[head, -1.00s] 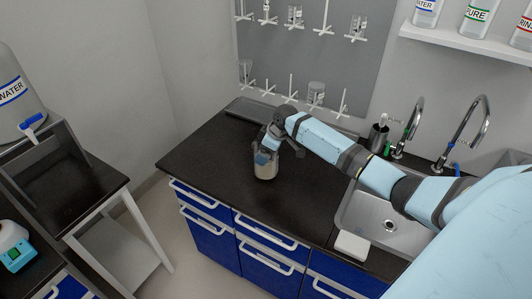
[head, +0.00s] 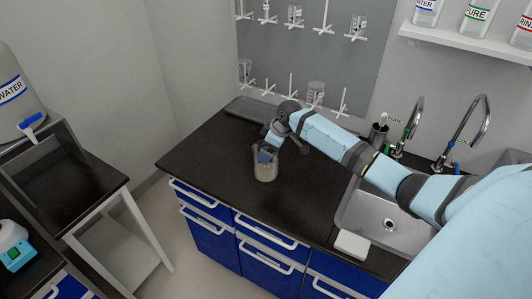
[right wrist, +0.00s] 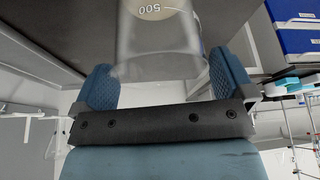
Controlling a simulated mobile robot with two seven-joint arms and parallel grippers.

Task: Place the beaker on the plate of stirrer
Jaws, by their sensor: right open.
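A clear glass beaker (head: 265,173) stands upright on the black counter, near its front edge. In the right wrist view the beaker (right wrist: 160,45) shows its "500" marking upside down. My right gripper (head: 267,154) is at the beaker's upper part, with its jaws open. In the right wrist view the two blue fingers (right wrist: 166,84) lie on either side of the glass. A white and teal device (head: 15,249) at the left edge looks like the stirrer; it is partly cut off by the frame. My left gripper is not in view.
The sink (head: 383,222) with two taps lies right of the beaker. A white block (head: 352,244) sits by its front rim. A pegboard (head: 305,60) with glassware is behind the counter. A dark-topped side table (head: 75,185) stands at left, with floor between it and the counter.

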